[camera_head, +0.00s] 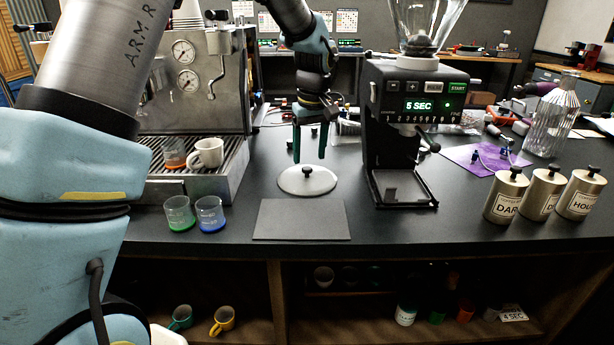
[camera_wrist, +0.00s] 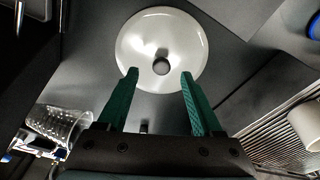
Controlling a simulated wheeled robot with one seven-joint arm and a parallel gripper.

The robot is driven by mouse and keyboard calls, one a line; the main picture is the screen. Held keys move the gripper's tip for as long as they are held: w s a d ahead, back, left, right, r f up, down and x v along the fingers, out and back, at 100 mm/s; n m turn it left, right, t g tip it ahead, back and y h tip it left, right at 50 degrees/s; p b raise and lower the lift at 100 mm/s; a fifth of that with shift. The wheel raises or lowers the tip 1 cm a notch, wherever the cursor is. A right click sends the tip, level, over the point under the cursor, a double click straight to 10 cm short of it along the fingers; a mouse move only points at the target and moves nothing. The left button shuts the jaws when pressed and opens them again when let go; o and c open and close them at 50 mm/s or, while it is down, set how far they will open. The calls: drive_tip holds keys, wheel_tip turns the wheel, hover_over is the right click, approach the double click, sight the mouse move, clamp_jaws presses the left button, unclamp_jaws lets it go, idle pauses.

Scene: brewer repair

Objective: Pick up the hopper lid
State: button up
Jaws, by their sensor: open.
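The hopper lid (camera_head: 307,181) is a pale round disc with a small dark knob on top. It lies flat on the dark counter, between the espresso machine and the grinder. In the wrist view the lid (camera_wrist: 185,37) shows whole, with its knob (camera_wrist: 161,66) near its middle. My gripper (camera_head: 310,160) has green fingers pointing down above the lid. In the wrist view the gripper (camera_wrist: 159,76) is open and empty, with the knob appearing between and just beyond the fingertips. I cannot tell the exact height gap.
The grinder (camera_head: 413,80) with a clear hopper stands right of the lid. The espresso machine (camera_head: 231,90) with a white cup (camera_head: 206,153) stands left. A dark mat (camera_head: 301,220) lies in front, and two small glasses (camera_head: 194,214) stand front left. Labelled canisters (camera_head: 545,195) stand at right.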

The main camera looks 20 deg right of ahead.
sight(307, 168)
drive_tip(key=shift+w+a+f+p, duration=0.1)
drive_tip(key=shift+w+f+p, duration=0.15)
drive_tip(key=shift+f, duration=0.7)
drive_tip(key=shift+w+f+p, duration=0.1)
drive_tip(key=shift+f+p, duration=0.2)
drive_tip(key=shift+f, duration=0.65)
clamp_jaws()
